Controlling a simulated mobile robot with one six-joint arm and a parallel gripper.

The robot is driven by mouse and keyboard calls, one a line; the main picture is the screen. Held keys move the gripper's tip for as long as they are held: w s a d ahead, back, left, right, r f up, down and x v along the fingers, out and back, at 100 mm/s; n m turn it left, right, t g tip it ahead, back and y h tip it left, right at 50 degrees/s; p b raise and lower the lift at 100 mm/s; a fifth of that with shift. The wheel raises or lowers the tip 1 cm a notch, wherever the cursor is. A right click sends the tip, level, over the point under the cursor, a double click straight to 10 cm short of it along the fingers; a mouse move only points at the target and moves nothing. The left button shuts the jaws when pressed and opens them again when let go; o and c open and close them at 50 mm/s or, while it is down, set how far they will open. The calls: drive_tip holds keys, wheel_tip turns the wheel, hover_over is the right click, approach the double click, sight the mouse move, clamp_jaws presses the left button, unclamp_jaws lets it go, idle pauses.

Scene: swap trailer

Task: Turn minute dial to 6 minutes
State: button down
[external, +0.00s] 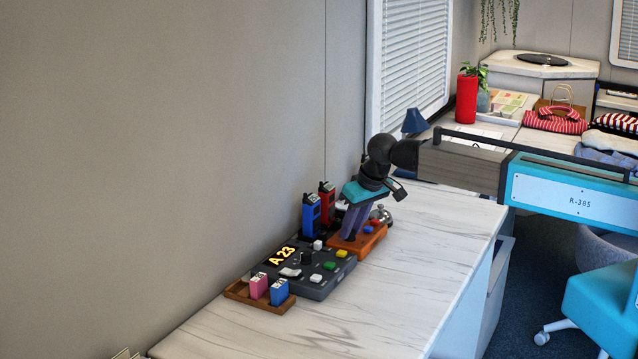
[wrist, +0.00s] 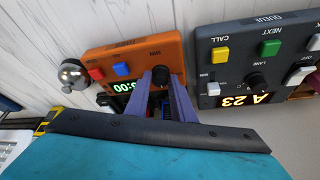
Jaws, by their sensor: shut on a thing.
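The orange timer box (wrist: 108,57) lies on the counter, upside down in the wrist view, with blue and red buttons. Its lit display (wrist: 122,87) shows green digits, partly covered by a finger; I can make out zeros at one end. A black dial (wrist: 160,74) sits between the fingertips of my gripper (wrist: 162,82), whose purple fingers are closed around it. In the external view my gripper (external: 349,238) points down onto the orange box (external: 372,240), and the dial is hidden there. The dial's pointer setting is not readable.
The dark queue console (wrist: 222,85), with display A 23, buttons and its own knob, stands close beside the timer. A silver bell (wrist: 73,73) is on the other side. Blue (external: 311,215) and red (external: 327,203) radios stand behind. The front counter (external: 400,290) is clear.

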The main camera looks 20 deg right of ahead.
drive_tip(key=shift+m, duration=0.4)
drive_tip(key=c, duration=1.5)
unclamp_jaws()
drive_tip(key=shift+c, duration=0.2)
drive_tip(key=shift+r, duration=0.1)
drive_tip(key=b+v, duration=0.2)
drive_tip(key=v, duration=1.1)
drive_tip(key=shift+s+r, duration=0.25)
drive_tip(key=shift+a, duration=0.1)
